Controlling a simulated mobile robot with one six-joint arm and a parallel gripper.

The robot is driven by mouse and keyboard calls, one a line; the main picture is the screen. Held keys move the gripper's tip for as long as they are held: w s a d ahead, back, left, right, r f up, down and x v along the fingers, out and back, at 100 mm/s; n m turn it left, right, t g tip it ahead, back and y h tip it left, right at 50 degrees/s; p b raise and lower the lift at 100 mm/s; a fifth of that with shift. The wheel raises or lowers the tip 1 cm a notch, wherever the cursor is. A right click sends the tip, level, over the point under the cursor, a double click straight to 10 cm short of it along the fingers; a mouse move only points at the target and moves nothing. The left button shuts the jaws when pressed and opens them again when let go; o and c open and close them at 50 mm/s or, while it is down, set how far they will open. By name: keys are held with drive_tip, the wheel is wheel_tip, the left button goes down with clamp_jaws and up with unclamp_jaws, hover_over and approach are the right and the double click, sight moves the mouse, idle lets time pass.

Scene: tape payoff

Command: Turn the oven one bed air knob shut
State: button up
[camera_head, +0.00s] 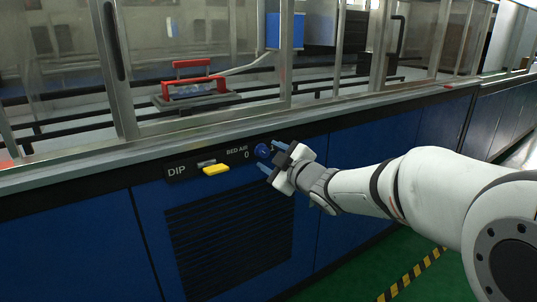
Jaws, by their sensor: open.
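The panel is on the front of a blue cabinet. My gripper (271,157) is open, with its two blue fingertips at the knob, one above and one below it. I cannot tell whether the fingers touch it. The knob's right side is partly hidden by the gripper. No "oven one" label is readable.
A yellow lever (216,170) sticks out left of the knob. A dark slatted vent (228,240) is below. Above the ledge, glazed framed doors enclose a red-handled fixture (192,82). Green floor with a yellow-black stripe (412,275) is clear at lower right.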

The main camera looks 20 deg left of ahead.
drive_tip(key=p+v, duration=0.1)
drive_tip(key=v, duration=0.5)
drive_tip(key=shift+d, duration=0.1)
